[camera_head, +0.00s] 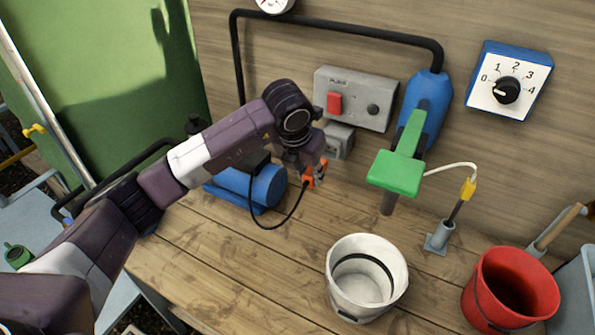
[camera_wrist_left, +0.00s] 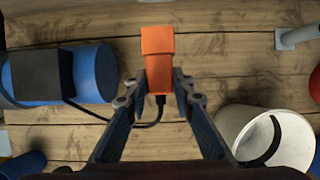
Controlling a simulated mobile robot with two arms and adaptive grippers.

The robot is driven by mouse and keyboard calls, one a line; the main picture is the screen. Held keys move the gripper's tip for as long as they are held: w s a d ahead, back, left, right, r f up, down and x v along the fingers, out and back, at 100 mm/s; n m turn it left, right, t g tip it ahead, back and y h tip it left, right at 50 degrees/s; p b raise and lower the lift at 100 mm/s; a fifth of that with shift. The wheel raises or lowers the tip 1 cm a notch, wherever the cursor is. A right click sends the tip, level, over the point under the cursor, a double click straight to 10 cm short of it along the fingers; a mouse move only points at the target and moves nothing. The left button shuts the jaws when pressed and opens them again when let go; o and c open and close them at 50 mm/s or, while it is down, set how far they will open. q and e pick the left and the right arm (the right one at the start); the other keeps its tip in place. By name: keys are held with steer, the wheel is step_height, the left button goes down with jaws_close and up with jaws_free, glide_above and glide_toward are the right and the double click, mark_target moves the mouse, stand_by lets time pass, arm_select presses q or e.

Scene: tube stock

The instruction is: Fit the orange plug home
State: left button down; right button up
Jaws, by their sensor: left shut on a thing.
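My left gripper (camera_head: 314,172) is shut on the orange plug (camera_head: 308,182), in front of the wall and above the workbench. In the left wrist view the plug (camera_wrist_left: 157,55) sits between the two fingertips (camera_wrist_left: 158,88), pointing away from my wrist. A black cord (camera_head: 279,224) loops from it to the blue motor (camera_head: 262,187). A grey box (camera_head: 339,138), probably the socket, is on the wall just behind and above the gripper; its face is partly hidden by my arm. A gap shows between plug and box. My right gripper is not in view.
A grey panel (camera_head: 350,97) with a red switch (camera_head: 334,103) is above the box. A green-handled tap (camera_head: 398,170) stands to the right. A white bucket (camera_head: 340,290) and red bucket (camera_head: 478,300) stand on the wooden bench (camera_head: 215,265). A dial (camera_head: 535,73) hangs at upper right.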

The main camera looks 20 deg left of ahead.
arm_select(q)
steer(key=shift+w+d+r, duration=0.2)
steer(key=shift+w+d, duration=0.05)
steer(key=shift+w, duration=0.4)
steer(key=shift+w+d+f, duration=0.1)
steer(key=shift+w+f, duration=0.05)
steer(key=shift+w, duration=0.65)
steer(key=shift+w+d, duration=0.1)
steer(key=shift+w, duration=0.7)
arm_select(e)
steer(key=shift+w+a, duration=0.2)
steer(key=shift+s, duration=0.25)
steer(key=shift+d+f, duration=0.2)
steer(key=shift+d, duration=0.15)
arm_select(q)
steer(key=shift+b, duration=0.6)
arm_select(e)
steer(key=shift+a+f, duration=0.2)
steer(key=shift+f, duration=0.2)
arm_select(q)
steer(key=shift+w+d+b, duration=0.25)
steer(key=shift+w+b, duration=0.05)
steer(key=shift+w, duration=0.6)
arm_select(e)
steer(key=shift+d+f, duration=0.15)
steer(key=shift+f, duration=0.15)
